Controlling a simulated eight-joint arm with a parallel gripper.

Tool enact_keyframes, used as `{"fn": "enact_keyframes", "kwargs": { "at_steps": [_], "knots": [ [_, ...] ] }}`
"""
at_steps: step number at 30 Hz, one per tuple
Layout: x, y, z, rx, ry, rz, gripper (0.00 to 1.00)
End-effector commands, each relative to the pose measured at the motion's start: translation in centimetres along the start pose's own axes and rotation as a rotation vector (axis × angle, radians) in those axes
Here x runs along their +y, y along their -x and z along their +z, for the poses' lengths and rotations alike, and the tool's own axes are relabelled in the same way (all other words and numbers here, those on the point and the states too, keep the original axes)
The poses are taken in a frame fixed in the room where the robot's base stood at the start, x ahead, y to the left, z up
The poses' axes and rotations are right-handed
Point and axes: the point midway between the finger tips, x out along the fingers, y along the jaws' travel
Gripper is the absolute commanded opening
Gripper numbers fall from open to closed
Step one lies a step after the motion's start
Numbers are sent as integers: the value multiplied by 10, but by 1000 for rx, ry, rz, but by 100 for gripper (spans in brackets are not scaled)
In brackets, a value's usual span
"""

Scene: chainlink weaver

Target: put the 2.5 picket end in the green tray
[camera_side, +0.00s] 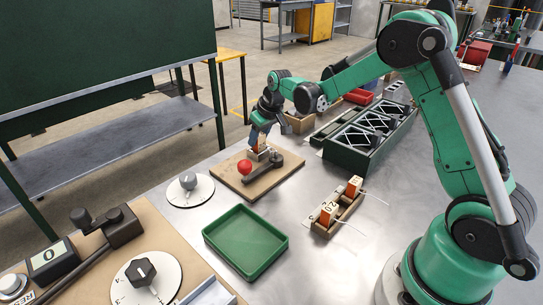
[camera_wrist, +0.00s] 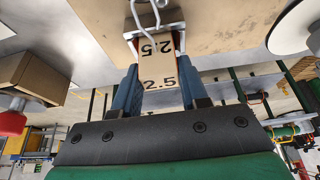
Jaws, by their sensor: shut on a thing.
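The 2.5 picket end (camera_wrist: 158,72) is a pale block marked "2.5" with a wire at its far end. In the wrist view it sits between the two blue fingers of my gripper (camera_wrist: 157,88), which is shut on it. In the side view my gripper (camera_side: 258,141) is low over a wooden board, at a metal fixture (camera_side: 262,156). The block is mostly hidden there, and I cannot tell whether it still touches the fixture. The green tray (camera_side: 245,241) is empty and lies on the metal table, nearer the camera than the board.
The board carries a lever with a red ball (camera_side: 245,167). A wooden holder (camera_side: 321,231) with orange-sided blocks, one marked 2.0, stands right of the tray. A dark green rack (camera_side: 348,158) is behind. A round white dial (camera_side: 190,190) lies left of the board.

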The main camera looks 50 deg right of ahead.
Motion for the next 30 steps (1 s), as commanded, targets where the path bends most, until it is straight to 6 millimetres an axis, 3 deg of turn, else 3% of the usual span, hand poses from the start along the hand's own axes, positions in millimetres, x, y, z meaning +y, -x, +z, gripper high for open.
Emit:
{"fn": "enact_keyframes", "kwargs": {
  "at_steps": [8, 18, 24, 30],
  "knots": [
    [0, 44, -18, 0, 0, 0, 0],
    [0, 133, -55, 0, 0, 0, 0],
    [0, 163, -68, 0, 0, 0, 0],
    [-7, 179, -72, -1, 18, -7, 0]
  ]
}}
